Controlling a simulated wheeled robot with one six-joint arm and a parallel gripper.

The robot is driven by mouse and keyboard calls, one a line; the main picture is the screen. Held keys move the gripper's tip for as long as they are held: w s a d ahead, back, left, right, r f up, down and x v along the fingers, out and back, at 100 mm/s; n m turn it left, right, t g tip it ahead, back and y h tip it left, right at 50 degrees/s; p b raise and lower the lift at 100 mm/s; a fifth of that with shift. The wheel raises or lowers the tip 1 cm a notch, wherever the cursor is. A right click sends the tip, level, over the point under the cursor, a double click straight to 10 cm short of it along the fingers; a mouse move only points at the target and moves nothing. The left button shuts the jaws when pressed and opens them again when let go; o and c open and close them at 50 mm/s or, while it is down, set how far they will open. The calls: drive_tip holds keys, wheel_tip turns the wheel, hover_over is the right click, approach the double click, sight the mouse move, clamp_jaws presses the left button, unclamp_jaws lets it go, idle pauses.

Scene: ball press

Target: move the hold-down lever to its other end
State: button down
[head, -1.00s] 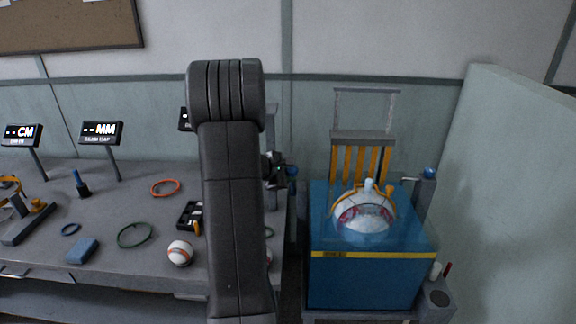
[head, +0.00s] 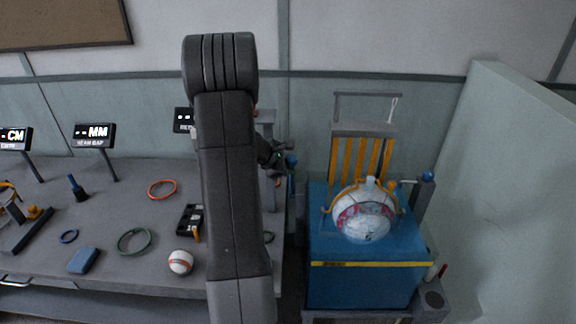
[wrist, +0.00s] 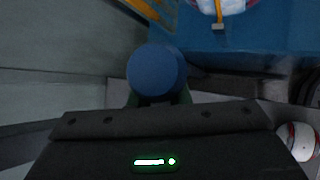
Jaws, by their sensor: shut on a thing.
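The blue press (head: 360,285) stands right of the bench, with a white ball (head: 364,225) on top under an orange strap or arms. A lever with a blue round knob (head: 291,160) is at the left of the press, and the knob also shows in the wrist view (wrist: 157,70). My gripper (head: 278,158) is at this knob, shut on it; in the wrist view the knob stands between the jaws, hiding most of the lever. A second blue knob (head: 428,177) sits on a grey post at the press's right. My dark arm rises in front of the bench.
The grey bench (head: 110,205) at left carries a baseball (head: 181,262), an orange ring (head: 162,189), a green ring (head: 134,241) and a blue block (head: 84,260). An upright frame with yellow bars (head: 362,155) stands behind the ball. A pale panel (head: 500,200) bounds the right side.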

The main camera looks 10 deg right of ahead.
drive_tip(key=c, duration=1.4)
unclamp_jaws()
drive_tip(key=shift+o, duration=0.2)
drive_tip(key=b+v, duration=0.1)
drive_tip(key=v, duration=1.2)
drive_tip(key=shift+a+r, duration=0.25)
drive_tip(key=shift+r, duration=0.1)
